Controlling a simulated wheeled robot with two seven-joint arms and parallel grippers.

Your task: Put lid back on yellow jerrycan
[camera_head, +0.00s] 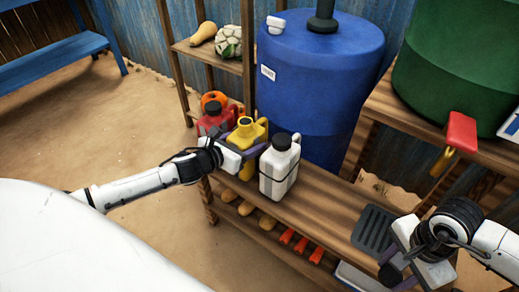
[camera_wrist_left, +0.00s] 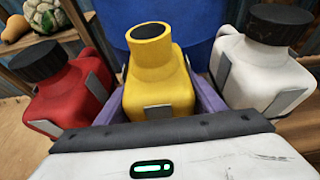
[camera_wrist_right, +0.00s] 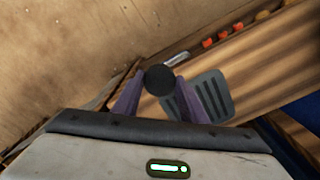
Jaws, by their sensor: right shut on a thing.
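The yellow jerrycan (camera_head: 246,131) stands on the wooden shelf, between a red and a white jerrycan. In the left wrist view its neck (camera_wrist_left: 151,48) is bare, with a dark opening. My left gripper (camera_wrist_left: 157,98) has a finger on each side of its body; whether they press on it I cannot tell. My right gripper (camera_wrist_right: 160,82) is shut on a round black lid (camera_wrist_right: 160,79). The lid also shows at the lower right of the head view (camera_head: 390,276), held well away from the jerrycan. My right gripper hides part of it there.
The red jerrycan (camera_head: 212,120) and white jerrycan (camera_head: 280,165) have dark caps and flank the yellow one closely. A blue barrel (camera_head: 318,75) stands behind. A grey slotted mat (camera_head: 374,230) lies on the shelf's right part. A green barrel (camera_head: 465,70) with a red-handled tap (camera_head: 460,133) is at right.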

